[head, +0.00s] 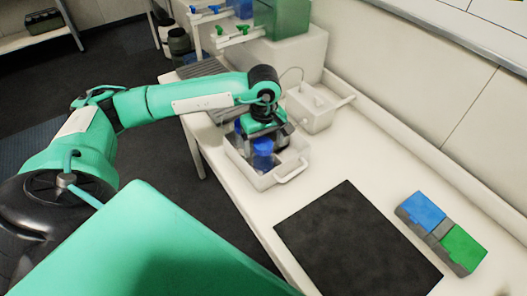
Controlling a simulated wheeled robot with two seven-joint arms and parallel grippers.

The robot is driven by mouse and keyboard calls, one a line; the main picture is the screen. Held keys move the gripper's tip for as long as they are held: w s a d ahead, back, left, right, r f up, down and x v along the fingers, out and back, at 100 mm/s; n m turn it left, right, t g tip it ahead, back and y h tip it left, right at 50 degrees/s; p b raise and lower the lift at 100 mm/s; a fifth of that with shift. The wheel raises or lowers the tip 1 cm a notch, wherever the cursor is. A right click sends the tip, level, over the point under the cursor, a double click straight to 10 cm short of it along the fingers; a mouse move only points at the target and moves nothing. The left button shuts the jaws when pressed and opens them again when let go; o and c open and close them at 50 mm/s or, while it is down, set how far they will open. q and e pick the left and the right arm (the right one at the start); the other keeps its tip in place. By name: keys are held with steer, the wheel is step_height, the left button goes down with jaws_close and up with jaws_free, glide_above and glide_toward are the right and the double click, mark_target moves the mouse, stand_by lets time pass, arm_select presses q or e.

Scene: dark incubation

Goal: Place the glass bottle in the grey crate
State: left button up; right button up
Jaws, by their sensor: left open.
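The grey crate (272,181), pale with a loop handle, stands on the white bench in the middle of the head view. A glass bottle with a blue top (262,146) is inside the crate, seemingly upright; its lower part is partly hidden by the crate wall. My left gripper (264,132) is directly above and behind the bottle, pointing down, with its jaws open. Whether the jaws still touch the bottle I cannot tell. My right gripper is not in the view.
Another pale container (312,110) stands just behind the crate. A black mat (355,245) lies in front of it, and a blue-and-green box (440,232) lies to the right. Taps and a green tank (283,18) stand at the back. The bench between crate and mat is clear.

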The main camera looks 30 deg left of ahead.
arm_select(q)
step_height(320, 180, up, 8)
steer(key=shift+f+b, duration=0.2)
steer(key=shift+b, duration=0.6)
steer(key=shift+r, duration=0.4)
steer(key=shift+f, duration=0.1)
